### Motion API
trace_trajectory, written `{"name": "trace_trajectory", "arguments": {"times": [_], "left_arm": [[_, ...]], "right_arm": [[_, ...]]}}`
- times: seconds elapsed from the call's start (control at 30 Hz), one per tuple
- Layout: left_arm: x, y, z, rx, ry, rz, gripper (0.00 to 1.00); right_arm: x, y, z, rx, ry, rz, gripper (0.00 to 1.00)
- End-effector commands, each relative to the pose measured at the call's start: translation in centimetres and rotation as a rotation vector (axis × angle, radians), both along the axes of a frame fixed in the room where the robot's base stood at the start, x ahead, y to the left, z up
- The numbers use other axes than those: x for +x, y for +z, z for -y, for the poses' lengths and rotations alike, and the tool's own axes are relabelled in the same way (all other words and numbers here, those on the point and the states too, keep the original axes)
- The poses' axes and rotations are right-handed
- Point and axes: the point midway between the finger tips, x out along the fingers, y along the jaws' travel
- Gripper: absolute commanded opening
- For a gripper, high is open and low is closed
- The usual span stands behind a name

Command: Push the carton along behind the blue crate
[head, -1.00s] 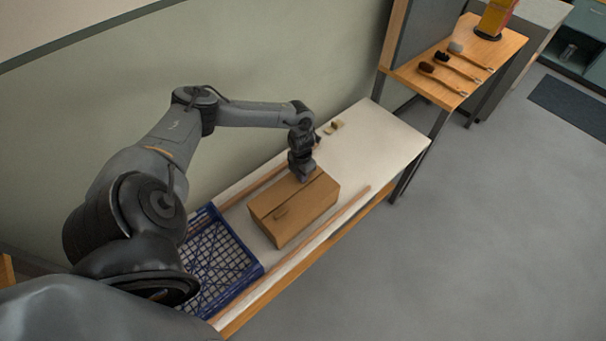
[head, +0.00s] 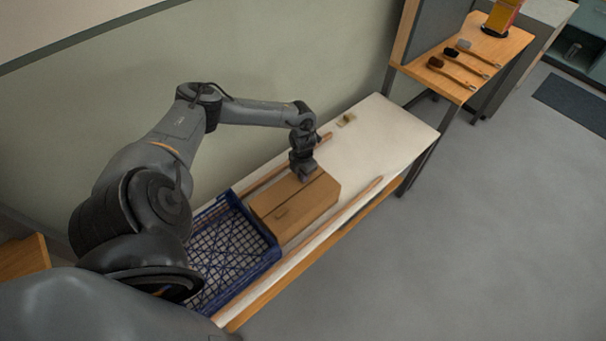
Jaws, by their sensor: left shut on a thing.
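The brown cardboard carton (head: 300,208) lies flat between two wooden rails on the white bench top. The blue lattice crate (head: 228,252) is at the lower left of the carton. The carton's near-left end is right up against the crate's rim, with no clear gap between them. My left gripper (head: 304,177) points down at the far part of the carton's top and is shut on the carton. Its fingertips are too small and dark to make out fully. My right gripper is not in view.
The front rail (head: 335,216) and the back rail (head: 262,182) flank the carton. Several brushes (head: 465,62) lie on a wooden side table. A wall runs behind the bench.

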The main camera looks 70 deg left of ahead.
Motion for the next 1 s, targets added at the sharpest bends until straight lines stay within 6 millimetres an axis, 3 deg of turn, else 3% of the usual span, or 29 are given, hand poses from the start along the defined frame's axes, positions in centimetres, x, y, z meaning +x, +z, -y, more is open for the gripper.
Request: {"name": "trace_trajectory", "arguments": {"times": [0.33, 0.37, 0.53, 0.83, 1.0], "left_arm": [[0.0, 0.0, 0.0, 0.0, 0.0, -0.001, 0.0], [0.0, 0.0, 0.0, 0.0, 0.0, -0.001, 0.15], [0.0, 0.0, 0.0, 0.0, 0.0, -0.001, 0.41], [0.0, 0.1, 0.0, 0.0, 0.0, 0.0, 0.42], [0.0, 1.2, -0.1, 0.0, 0.001, 0.001, 0.42]], "right_arm": [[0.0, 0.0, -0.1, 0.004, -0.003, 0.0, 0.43], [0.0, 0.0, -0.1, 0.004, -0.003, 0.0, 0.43], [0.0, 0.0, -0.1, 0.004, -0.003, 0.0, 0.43], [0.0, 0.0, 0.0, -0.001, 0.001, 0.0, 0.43], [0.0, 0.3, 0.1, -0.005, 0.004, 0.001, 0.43]]}}
